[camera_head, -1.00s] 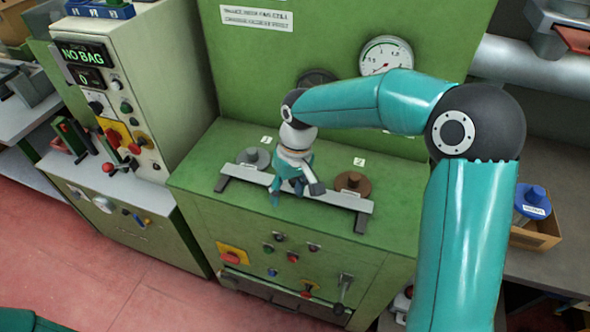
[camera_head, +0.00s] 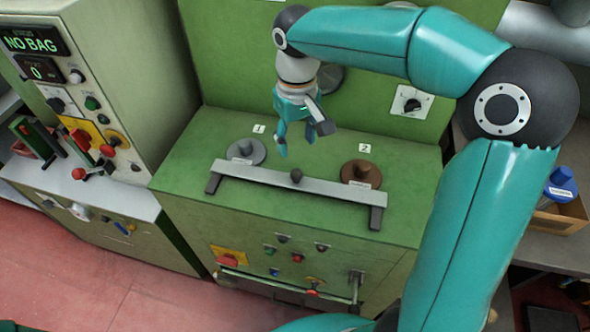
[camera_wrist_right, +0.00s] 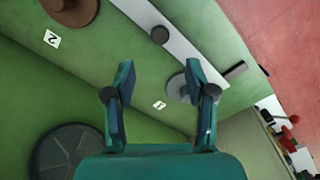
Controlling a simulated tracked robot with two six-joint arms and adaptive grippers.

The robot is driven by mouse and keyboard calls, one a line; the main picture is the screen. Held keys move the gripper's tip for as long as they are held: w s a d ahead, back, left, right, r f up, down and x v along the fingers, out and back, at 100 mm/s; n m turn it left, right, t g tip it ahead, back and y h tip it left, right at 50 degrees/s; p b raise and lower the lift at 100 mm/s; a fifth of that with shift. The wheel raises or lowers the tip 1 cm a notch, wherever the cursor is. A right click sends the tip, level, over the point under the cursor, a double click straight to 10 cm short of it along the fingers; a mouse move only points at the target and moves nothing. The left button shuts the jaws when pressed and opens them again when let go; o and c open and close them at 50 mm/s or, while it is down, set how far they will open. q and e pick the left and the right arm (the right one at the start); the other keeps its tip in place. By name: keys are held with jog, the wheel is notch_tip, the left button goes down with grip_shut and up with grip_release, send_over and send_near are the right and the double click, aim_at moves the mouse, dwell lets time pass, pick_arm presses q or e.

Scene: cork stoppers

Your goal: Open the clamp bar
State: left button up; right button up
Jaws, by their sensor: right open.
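The clamp bar (camera_head: 245,173) is a long grey bar on two dark feet, lying across the front of the green bench top. A dark round knob (camera_head: 297,175) is at its middle. In the right wrist view the bar (camera_wrist_right: 188,48) runs diagonally, with the knob (camera_wrist_right: 159,35) beyond the fingertips. My right gripper (camera_head: 302,141) points down above the bench, behind the bar and apart from it. Its two fingers (camera_wrist_right: 158,68) are spread with nothing between them. My left gripper is in neither view.
Behind the bar, a grey disc (camera_head: 246,152) stands by label 1 and a brown disc (camera_head: 361,174) by label 2. The green back panel (camera_head: 225,60) rises behind. A control cabinet (camera_head: 120,60) reading NO BAG stands at the left.

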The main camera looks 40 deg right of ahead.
aim_at(296, 173)
notch_tip(296, 173, down, 10)
jog(key=shift+f, duration=0.1)
dwell(0.4)
grip_shut()
